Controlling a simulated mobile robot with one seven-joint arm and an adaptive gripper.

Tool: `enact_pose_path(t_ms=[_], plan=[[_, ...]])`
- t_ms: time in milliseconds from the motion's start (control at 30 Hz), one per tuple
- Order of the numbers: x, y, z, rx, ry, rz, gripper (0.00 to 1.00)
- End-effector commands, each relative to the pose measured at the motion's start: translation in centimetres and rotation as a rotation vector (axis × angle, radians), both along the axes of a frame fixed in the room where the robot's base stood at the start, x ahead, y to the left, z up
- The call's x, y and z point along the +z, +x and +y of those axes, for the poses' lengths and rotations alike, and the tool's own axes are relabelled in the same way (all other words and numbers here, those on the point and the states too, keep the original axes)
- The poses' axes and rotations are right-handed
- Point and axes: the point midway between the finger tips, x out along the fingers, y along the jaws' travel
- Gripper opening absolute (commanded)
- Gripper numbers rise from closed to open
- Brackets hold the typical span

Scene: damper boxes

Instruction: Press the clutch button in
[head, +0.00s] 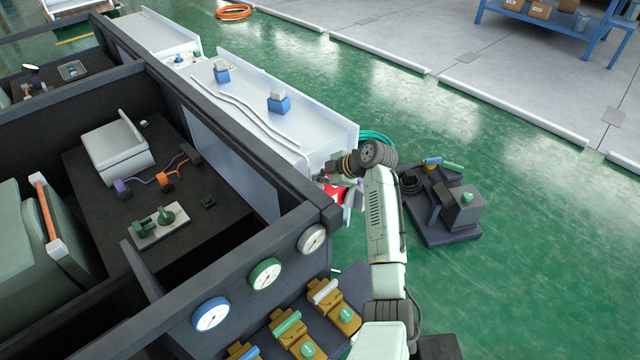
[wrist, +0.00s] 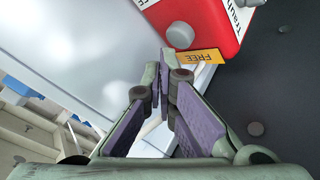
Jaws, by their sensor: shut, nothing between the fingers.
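A red box (wrist: 212,22) with white lettered panels is at the top of the wrist view. A round grey button (wrist: 180,34) sticks out of its lower left corner, beside a yellow tag (wrist: 200,57) reading FREE; I cannot tell for sure that it is the clutch button. My gripper (wrist: 166,62) is shut and empty. Its tips appear just below and left of the grey button; whether they touch it I cannot tell. In the head view the red box (head: 336,193) shows small beside my wrist, and its button cannot be made out.
A pale trough (head: 255,115) with blue blocks lies left of my arm. A dark framed wall with dial gauges (head: 265,274) stands in front of the box. A dark stand with a green knob (head: 467,197) is on the right.

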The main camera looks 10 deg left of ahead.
Motion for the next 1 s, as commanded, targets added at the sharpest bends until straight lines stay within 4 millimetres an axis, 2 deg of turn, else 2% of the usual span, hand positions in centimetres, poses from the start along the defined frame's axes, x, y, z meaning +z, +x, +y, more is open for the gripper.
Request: enact_pose_path(t_ms=[100,533,1000], plan=[[0.7,0.0,0.0,0.000,0.000,0.000,0.00],[1.2,0.0,0.0,0.001,0.000,-0.001,0.00],[5.5,0.0,0.0,0.001,-0.001,0.000,0.00]])
